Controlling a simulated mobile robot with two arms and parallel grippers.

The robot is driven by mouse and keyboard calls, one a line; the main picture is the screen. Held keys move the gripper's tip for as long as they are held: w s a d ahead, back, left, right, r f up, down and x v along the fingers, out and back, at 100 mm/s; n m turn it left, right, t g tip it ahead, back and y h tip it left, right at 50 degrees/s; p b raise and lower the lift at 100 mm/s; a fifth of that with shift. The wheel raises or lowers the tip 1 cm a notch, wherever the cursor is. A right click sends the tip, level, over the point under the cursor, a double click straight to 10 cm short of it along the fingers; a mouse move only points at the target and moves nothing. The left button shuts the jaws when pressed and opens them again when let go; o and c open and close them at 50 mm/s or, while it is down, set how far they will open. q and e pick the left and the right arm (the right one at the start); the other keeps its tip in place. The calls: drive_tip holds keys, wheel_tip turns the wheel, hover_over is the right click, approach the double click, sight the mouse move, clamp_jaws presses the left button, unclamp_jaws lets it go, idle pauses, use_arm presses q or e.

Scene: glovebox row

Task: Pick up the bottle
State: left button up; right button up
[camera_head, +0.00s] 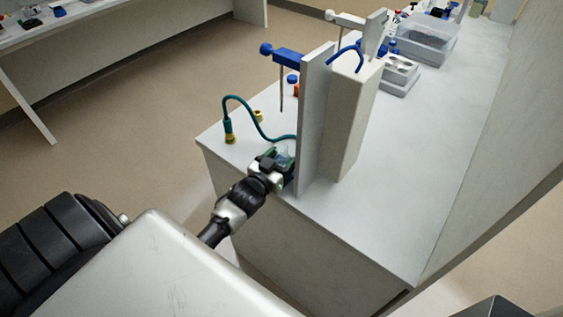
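My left gripper (284,166) reaches in from the lower left to the near left part of the white bench (370,225), close beside a grey upright panel (314,120). A small, clear teal thing (285,149), possibly the bottle, shows at its fingers. It is too small and too much covered to tell whether the fingers are closed on it. My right gripper is not in view.
A green hose (245,101) with a yellow-ended fitting (229,131) curves over the bench's left edge area. A tall pale block (352,125) stands behind the panel. The bench's right side is clear.

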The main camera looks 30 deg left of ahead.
use_arm(q)
drive_tip(key=c, duration=0.4)
drive_tip(key=shift+r, duration=0.2)
